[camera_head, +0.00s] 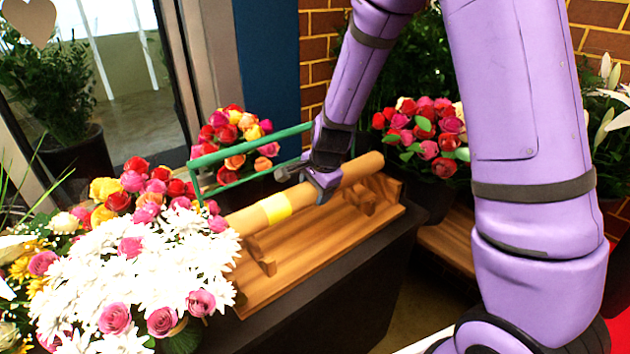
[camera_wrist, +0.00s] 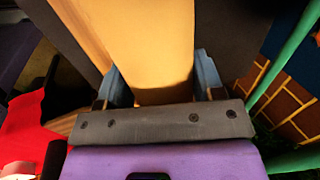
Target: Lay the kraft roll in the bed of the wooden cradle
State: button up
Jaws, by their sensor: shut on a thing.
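The kraft roll (camera_head: 248,219) is a long tan cylinder with a yellow band, seen in the head view at the middle. It lies lengthwise over the wooden cradle (camera_head: 318,267), a brown base with raised end supports. I cannot tell whether the roll touches the supports. My gripper (camera_head: 322,186) is shut on the roll right of the yellow band. In the wrist view the roll (camera_wrist: 150,45) fills the top middle, with my gripper's fingers (camera_wrist: 155,88) on both its sides. Part of the cradle is hidden by the roll and the flowers.
White daisies and pink roses (camera_head: 140,265) crowd the left end of the cradle. A green rail (camera_head: 235,154) runs behind the roll. Rose bunches (camera_head: 425,135) stand behind at the right. The dark counter (camera_head: 340,305) drops off at its front edge.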

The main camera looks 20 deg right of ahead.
jog(key=shift+f, duration=3.8)
jog(key=o, duration=1.4)
jog(key=shift+o, duration=0.2)
